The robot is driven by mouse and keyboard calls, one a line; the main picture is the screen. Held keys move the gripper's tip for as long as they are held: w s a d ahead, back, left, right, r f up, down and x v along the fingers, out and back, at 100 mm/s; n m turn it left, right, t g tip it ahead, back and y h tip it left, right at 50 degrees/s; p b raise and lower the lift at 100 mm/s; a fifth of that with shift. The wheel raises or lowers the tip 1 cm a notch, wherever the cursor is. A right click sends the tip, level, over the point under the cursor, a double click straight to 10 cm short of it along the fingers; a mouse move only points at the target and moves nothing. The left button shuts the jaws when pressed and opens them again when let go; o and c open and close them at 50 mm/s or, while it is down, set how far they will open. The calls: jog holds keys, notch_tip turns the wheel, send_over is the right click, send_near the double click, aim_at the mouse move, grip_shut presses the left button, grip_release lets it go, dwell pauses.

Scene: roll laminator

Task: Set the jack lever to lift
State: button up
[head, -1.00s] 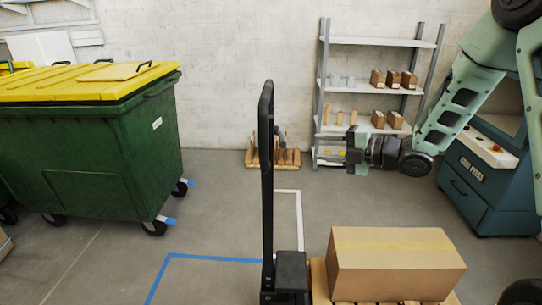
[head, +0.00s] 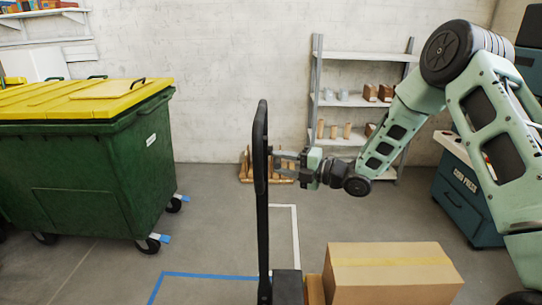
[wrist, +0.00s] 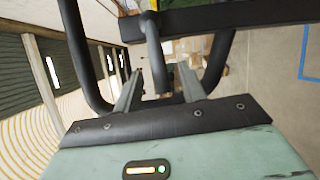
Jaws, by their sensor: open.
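The black pallet jack handle (head: 262,200) stands upright in the head view, seen nearly edge-on. My gripper (head: 279,164) is level with its upper part, just to the right, fingers pointing left at it. In the wrist view the black handle loop (wrist: 78,50) curves around both sides of my gripper (wrist: 160,82). The fingers are open and reach into the loop. A dark curved rod, apparently the jack lever (wrist: 154,52), lies between the fingertips. I cannot tell whether the fingers touch it. The lever's setting cannot be read, and it is not distinct in the head view.
A cardboard box (head: 390,275) sits on a pallet right of the handle base. A green bin with a yellow lid (head: 85,165) stands at left. Shelves (head: 350,100) stand by the back wall, with a blue press (head: 465,195) at right. Floor between bin and handle is clear.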

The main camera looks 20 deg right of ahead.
jog(key=shift+p+x, duration=0.45)
jog(key=shift+x, duration=1.55)
grip_shut()
notch_tip(320, 180, down, 2)
jog(key=n+b, duration=0.1)
jog(key=b, duration=0.6)
jog(key=n+y+b, duration=0.1)
jog(key=n+b, duration=0.1)
jog(key=b, duration=0.6)
jog(key=shift+w+d+f+n+t+y, duration=0.1)
jog(key=shift+w+f+n+t+y, duration=0.1)
jog(key=shift+f+n+t+y, duration=0.15)
jog(key=shift+r+b, duration=0.25)
jog(key=shift+b, duration=0.1)
